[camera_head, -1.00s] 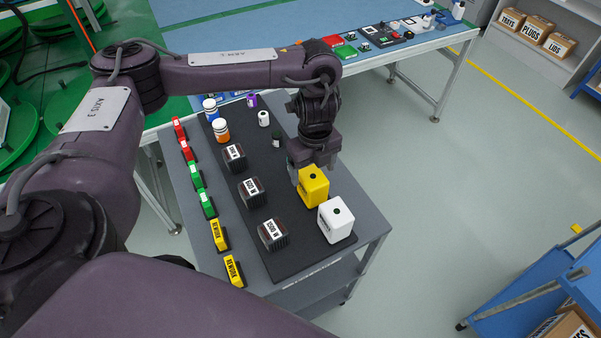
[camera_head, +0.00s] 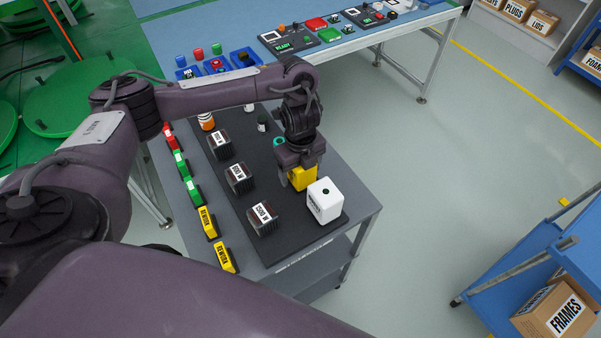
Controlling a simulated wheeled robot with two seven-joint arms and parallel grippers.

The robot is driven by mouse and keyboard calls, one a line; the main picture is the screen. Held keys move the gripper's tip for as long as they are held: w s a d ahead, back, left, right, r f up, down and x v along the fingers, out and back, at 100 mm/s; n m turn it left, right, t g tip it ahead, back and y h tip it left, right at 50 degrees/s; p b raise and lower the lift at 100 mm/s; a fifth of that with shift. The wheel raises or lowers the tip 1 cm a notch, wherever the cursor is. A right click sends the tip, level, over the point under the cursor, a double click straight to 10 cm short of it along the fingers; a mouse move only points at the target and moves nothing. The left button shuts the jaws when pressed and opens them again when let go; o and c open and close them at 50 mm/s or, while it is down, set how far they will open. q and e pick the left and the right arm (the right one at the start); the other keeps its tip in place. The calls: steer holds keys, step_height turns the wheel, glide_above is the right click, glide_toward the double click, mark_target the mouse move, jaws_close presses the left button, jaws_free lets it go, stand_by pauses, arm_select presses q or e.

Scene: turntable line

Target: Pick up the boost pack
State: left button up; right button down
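A yellow block-shaped pack (camera_head: 303,180) stands on the dark mat (camera_head: 285,232) of the grey cart. A white pack (camera_head: 330,204) with a dark round spot on top and a label on its side stands just in front of it. No readable label shows which one is the boost pack. My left gripper (camera_head: 301,171) points down over the yellow pack, with its fingers at either side of the pack's upper part and hiding its top. Whether the fingers press on it cannot be seen. My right gripper is out of view.
Dark finned blocks with white labels, such as this one (camera_head: 262,219), stand left of the packs. Red, green and yellow tagged pieces (camera_head: 225,257) line the cart's left edge. A blue-topped workbench (camera_head: 350,55) is behind. A blue cart (camera_head: 540,255) is at the right, with open floor between.

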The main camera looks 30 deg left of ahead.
arm_select(q)
steer(key=shift+c, duration=0.2)
steer(key=c, duration=0.7)
jaws_close()
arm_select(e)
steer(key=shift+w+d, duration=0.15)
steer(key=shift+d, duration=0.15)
arm_select(q)
steer(key=shift+w+r, duration=0.1)
